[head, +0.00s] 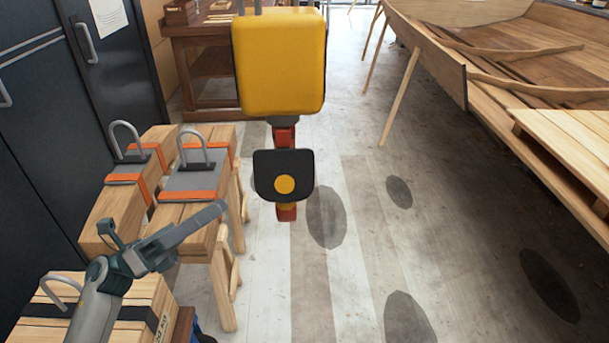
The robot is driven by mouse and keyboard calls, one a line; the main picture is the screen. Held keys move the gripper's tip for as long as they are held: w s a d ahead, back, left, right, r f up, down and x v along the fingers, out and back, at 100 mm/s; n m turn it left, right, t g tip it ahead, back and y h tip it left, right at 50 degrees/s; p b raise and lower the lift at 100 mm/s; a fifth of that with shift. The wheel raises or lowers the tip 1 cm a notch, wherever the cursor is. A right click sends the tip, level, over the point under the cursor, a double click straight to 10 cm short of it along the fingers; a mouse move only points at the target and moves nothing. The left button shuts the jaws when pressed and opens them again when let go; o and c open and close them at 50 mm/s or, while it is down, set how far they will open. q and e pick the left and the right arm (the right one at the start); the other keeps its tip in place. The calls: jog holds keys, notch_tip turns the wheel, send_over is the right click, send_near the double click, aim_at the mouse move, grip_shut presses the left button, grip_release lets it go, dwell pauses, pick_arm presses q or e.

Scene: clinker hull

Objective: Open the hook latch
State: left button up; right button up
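A yellow hoist-like body (280,62) hangs at the upper middle of the head view. Below it are a short red piece (284,136) and a dark plate (268,165) with a yellow disc (285,184). A red tip (286,212) shows under the plate. I cannot make out a hook opening or its latch; the plate may hide them. My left gripper (205,222) is at the lower left, pointing right, apart from the hanging parts and lower in the picture. Its fingers are seen edge-on, so their gap does not show. My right gripper is not in view.
Wooden blocks with grey shackle handles and orange straps (188,185) stand on trestles beside my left arm. A strapped wooden crate (140,310) is at the lower left. Dark cabinets (110,60) line the left. A wooden boat (520,60) is at right. The middle floor is clear.

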aim_at(305, 182)
pick_arm(q)
jog(key=s+m+g, duration=0.1)
jog(key=s+r+m+g, duration=0.1)
jog(key=m, duration=0.1)
jog(key=s+d+r+m+g, duration=0.1)
jog(key=m, duration=0.1)
jog(key=shift+r+g, duration=0.25)
jog(key=shift+g, duration=0.05)
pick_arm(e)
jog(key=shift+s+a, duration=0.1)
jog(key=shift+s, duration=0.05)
pick_arm(q)
jog(key=shift+d, duration=0.15)
